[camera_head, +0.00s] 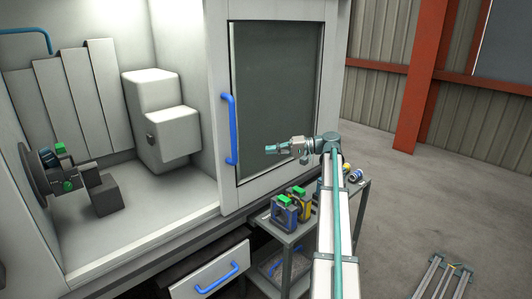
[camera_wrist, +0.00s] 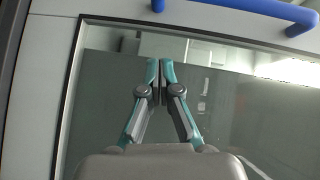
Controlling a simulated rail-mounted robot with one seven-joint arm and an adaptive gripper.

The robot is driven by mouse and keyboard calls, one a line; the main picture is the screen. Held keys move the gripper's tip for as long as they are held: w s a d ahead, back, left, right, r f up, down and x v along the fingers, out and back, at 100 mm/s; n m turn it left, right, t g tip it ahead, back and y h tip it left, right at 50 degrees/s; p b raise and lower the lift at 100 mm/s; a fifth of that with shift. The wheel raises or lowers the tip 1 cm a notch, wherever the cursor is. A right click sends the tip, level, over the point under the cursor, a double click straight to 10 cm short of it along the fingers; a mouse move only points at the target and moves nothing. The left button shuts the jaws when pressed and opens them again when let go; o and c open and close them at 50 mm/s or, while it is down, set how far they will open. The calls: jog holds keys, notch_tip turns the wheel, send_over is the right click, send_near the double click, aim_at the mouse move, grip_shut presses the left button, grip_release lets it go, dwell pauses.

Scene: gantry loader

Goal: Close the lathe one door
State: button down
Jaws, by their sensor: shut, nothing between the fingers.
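The lathe door (camera_head: 276,90) is a white-framed panel with a dark window. It stands at the right of the lathe, and the opening to its left is uncovered. A vertical blue handle (camera_head: 228,130) is on the door's left edge. The handle also shows along the top of the wrist view (camera_wrist: 240,12). My gripper (camera_head: 271,149) is in front of the window, to the right of the handle and apart from it. In the wrist view my gripper (camera_wrist: 160,66) has its fingertips together, with nothing between them, against the window behind.
Inside the lathe are a chuck (camera_head: 40,170) and a white block-shaped housing (camera_head: 160,115). An open drawer (camera_head: 208,275) with a blue handle is below. A cart (camera_head: 300,235) with several coloured items stands under the door, close to my arm. Floor at the right is mostly clear.

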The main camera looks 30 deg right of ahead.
aim_at(251, 152)
jog(key=s+a+p+x, duration=0.1)
jog(key=s+p+x, duration=0.1)
jog(key=x, duration=0.9)
jog(key=shift+a+f+p, duration=0.3)
jog(key=shift+a+p, duration=0.25)
jog(key=shift+p, duration=0.05)
